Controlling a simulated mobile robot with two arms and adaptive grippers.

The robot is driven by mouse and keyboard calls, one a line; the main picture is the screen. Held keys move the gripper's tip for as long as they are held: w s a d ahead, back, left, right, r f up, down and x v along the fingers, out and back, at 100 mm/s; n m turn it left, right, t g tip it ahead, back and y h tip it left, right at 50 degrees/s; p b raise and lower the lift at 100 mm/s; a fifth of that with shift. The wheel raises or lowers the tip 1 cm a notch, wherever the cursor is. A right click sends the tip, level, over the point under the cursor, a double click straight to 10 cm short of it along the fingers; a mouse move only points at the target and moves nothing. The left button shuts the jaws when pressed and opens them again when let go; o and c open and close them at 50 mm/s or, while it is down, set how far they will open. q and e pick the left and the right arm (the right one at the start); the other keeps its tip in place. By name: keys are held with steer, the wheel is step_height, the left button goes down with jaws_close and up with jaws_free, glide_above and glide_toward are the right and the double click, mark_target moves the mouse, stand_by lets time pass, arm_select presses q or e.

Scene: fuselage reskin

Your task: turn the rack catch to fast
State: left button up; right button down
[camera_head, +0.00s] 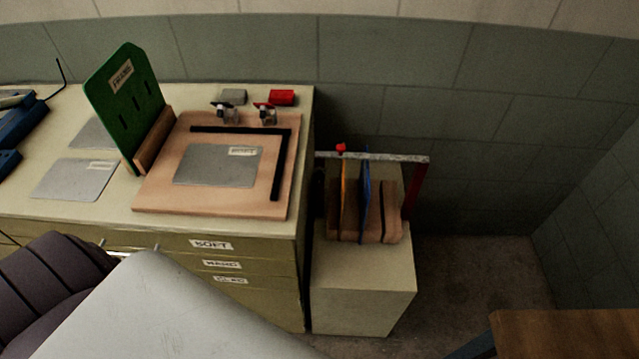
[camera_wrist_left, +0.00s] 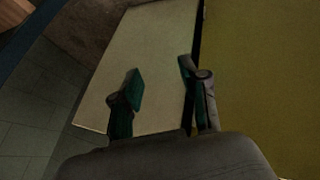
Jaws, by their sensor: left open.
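The rack (camera_head: 418,185) stands on a low pale cabinet right of the bench, with a grey bar across its top and a red upright at its right end. A small red knob (camera_head: 341,148), which looks like the catch, sits on the bar near its left part. Its setting is too small to tell. An orange panel (camera_head: 345,195) and a blue panel (camera_head: 365,195) stand upright in the rack under the bar. My left gripper (camera_wrist_left: 158,80) is open and empty in the left wrist view, above a pale surface. Its fingers and my right gripper do not show in the head view.
The bench (camera_head: 55,205) holds a wooden board (camera_head: 218,205) with a metal sheet, clamps and a green upright panel (camera_head: 122,100). The low cabinet (camera_head: 362,290) abuts the bench's right side. A brown table corner (camera_head: 565,335) is at lower right. Floor (camera_head: 490,270) between is clear.

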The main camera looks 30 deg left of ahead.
arm_select(q)
steer(key=w+d+r+n+t, duration=0.2)
steer(key=w+r+n+t, duration=0.3)
steer(key=w, duration=0.6)
steer(key=n+t+y+b, duration=0.25)
steer(key=n+y, duration=0.95)
steer(key=n, duration=1.6)
glide_toward(319, 180)
steer(key=shift+m, duration=0.3)
steer(key=b+x, duration=0.1)
steer(key=x, duration=0.7)
steer(key=shift+w+a, duration=0.15)
steer(key=shift+w, duration=0.15)
steer(key=shift+r, duration=0.1)
